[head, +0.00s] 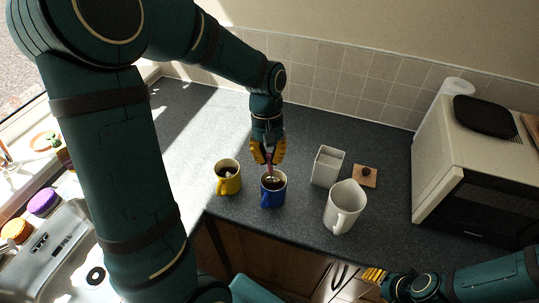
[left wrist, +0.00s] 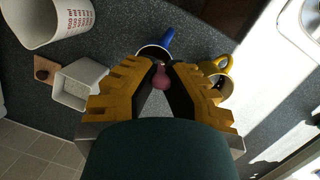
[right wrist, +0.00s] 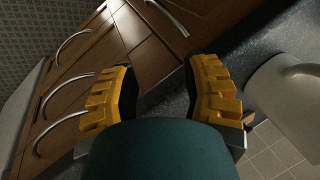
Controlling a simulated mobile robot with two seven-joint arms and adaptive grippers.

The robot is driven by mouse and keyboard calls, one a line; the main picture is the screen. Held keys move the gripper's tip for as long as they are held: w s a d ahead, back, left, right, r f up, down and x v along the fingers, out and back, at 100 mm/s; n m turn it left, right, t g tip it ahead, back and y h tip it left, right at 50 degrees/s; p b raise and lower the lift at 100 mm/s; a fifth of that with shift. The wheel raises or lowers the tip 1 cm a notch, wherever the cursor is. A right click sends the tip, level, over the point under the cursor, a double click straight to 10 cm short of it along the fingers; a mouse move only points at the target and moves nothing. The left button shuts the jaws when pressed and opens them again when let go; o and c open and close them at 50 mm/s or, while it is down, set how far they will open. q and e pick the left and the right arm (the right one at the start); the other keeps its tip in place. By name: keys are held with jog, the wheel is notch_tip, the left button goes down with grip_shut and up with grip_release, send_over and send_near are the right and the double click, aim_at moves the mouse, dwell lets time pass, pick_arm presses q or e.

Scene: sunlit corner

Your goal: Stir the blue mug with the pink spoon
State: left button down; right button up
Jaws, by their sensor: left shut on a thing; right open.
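The blue mug (head: 273,192) stands upright on the dark counter with dark liquid inside. My left gripper (head: 268,158) is directly above it, pointing down and shut on the pink spoon (head: 269,170). The spoon's lower end reaches into the mug's opening; its tip is hidden. In the left wrist view the spoon (left wrist: 161,80) shows between the fingers, with the blue mug (left wrist: 152,50) just beyond them. My right gripper (head: 374,274) is open and empty in front of the cupboards, low at the right. It also shows in the right wrist view (right wrist: 160,85).
A yellow mug (head: 228,180) stands just left of the blue mug. A white jug (head: 343,208), a white square canister (head: 326,167) and a wooden lid (head: 365,177) are to its right. A microwave (head: 470,165) stands farther right. The back left counter is clear.

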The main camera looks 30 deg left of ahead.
pick_arm(q)
jog(key=shift+s+d+r+p, duration=0.1)
jog(key=shift+s+r+p, duration=0.1)
jog(key=shift+r, duration=0.7)
jog(key=shift+s+r+p, duration=0.1)
jog(key=shift+s+r, duration=0.05)
jog(key=shift+r, duration=0.75)
jog(key=shift+s+d+v, duration=0.15)
jog(key=shift+v, duration=0.7)
jog(key=shift+s+d+v, duration=0.1)
jog(key=shift+s+v, duration=0.05)
jog(key=shift+v, duration=0.65)
jog(key=shift+s+d+v, duration=0.15)
jog(key=shift+v, duration=0.7)
